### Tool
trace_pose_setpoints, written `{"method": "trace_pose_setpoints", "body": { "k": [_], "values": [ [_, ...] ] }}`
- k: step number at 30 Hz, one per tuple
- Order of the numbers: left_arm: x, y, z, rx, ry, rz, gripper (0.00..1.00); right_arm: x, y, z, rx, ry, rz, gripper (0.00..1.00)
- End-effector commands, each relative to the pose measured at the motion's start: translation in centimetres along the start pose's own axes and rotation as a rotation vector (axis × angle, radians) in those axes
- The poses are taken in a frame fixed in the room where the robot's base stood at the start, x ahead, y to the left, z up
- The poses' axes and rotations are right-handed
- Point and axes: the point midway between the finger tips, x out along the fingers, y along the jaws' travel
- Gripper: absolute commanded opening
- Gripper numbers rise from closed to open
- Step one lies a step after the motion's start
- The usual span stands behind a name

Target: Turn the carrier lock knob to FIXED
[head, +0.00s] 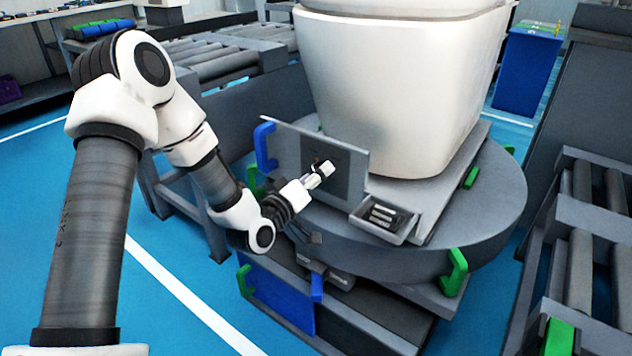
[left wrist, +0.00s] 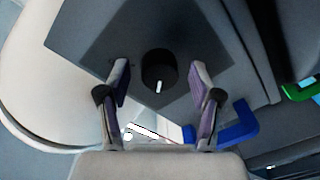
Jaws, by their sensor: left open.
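The knob (left wrist: 159,70) is round and black with a white pointer mark, set on a dark square plate on a grey panel (head: 283,149). In the left wrist view the white mark points toward the bottom of the picture, toward my gripper's base. My left gripper (left wrist: 160,80) is open, with one finger on each side of the knob and a gap on both sides. In the head view my left gripper (head: 322,170) is in front of the dark plate (head: 345,172) and largely hides the knob. No lettering is legible. My right gripper is not in view.
A white toilet (head: 400,90) stands on a round grey turntable (head: 480,220) behind the panel. A blue handle (head: 264,146) is at the panel's left edge. A small grey tray (head: 384,217) sits right of the panel. Green handles (head: 454,272) ring the turntable. Roller conveyors (head: 578,270) stand at right.

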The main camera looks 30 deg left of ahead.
Motion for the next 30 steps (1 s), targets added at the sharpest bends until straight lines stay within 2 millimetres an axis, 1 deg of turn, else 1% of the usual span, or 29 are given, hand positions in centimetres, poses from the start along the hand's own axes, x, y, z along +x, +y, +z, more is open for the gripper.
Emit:
{"method": "trace_pose_setpoints", "body": {
  "k": [3, 8, 9, 11, 12, 13, 23, 30],
  "values": [
    [0.50, 0.01, -0.05, 0.000, 0.002, 0.000, 0.65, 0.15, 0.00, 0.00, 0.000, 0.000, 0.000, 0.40],
    [0.47, 0.02, -0.06, -0.001, 0.001, -0.001, 0.65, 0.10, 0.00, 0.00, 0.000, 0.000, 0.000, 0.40],
    [0.47, 0.02, -0.06, -0.001, 0.001, -0.001, 0.51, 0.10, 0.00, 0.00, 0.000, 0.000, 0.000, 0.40],
    [0.46, 0.02, -0.05, -0.001, 0.001, -0.001, 0.29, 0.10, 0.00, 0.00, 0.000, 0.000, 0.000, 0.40],
    [0.45, 0.02, -0.04, -0.001, 0.001, -0.001, 0.15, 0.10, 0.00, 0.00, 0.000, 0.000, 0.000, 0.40],
    [0.45, 0.02, -0.04, -0.001, 0.001, -0.001, 0.05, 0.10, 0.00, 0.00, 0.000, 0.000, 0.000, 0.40],
    [0.44, 0.02, -0.04, 0.014, 0.001, 0.000, 0.04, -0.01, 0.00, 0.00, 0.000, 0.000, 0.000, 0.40],
    [0.44, 0.08, -0.08, 0.098, 0.003, 0.004, 0.05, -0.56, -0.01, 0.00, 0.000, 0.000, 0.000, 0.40]
  ]
}}
